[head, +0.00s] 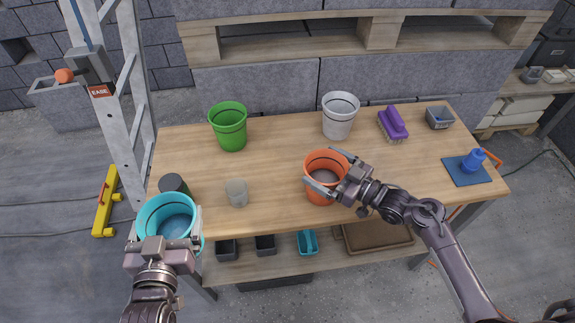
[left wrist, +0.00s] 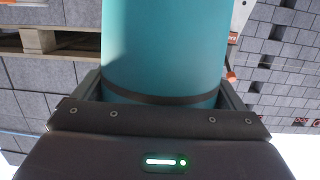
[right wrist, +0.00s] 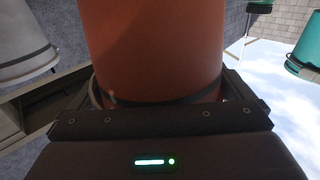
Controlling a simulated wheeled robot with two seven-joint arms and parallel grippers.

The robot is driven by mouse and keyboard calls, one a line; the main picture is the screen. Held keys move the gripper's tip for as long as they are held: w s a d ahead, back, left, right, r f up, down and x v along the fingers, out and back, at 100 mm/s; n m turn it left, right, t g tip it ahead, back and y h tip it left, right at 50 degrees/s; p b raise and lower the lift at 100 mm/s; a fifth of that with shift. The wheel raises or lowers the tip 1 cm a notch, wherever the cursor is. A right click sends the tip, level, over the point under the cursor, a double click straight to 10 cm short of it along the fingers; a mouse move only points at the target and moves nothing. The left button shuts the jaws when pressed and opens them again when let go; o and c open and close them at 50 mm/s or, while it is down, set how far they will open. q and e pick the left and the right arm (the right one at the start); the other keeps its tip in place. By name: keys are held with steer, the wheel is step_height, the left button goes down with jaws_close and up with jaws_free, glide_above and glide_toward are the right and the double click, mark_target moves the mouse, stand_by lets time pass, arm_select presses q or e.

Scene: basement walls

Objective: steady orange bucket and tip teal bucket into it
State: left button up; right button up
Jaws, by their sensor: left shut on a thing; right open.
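The teal bucket (head: 154,212) is held by my left gripper (head: 168,238) at the table's front left corner, with its open top facing up toward the head camera. In the left wrist view, the teal bucket (left wrist: 165,50) sits between the fingers. The orange bucket (head: 322,187) stands upright near the table's front middle. My right gripper (head: 335,172) is open, with its fingers around the orange bucket's sides. In the right wrist view, the orange bucket (right wrist: 150,50) fills the space between the fingers; contact is hard to tell.
On the wooden table (head: 275,160) stand a green bucket (head: 230,130), white bucket (head: 338,120), grey cup (head: 237,194), dark can (head: 173,185), purple brush (head: 392,124), grey tray (head: 439,119) and blue item (head: 472,163). A ladder (head: 120,110) stands left. The table's middle is clear.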

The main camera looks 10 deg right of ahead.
steer(key=c, duration=1.1)
steer(key=shift+o, duration=0.2)
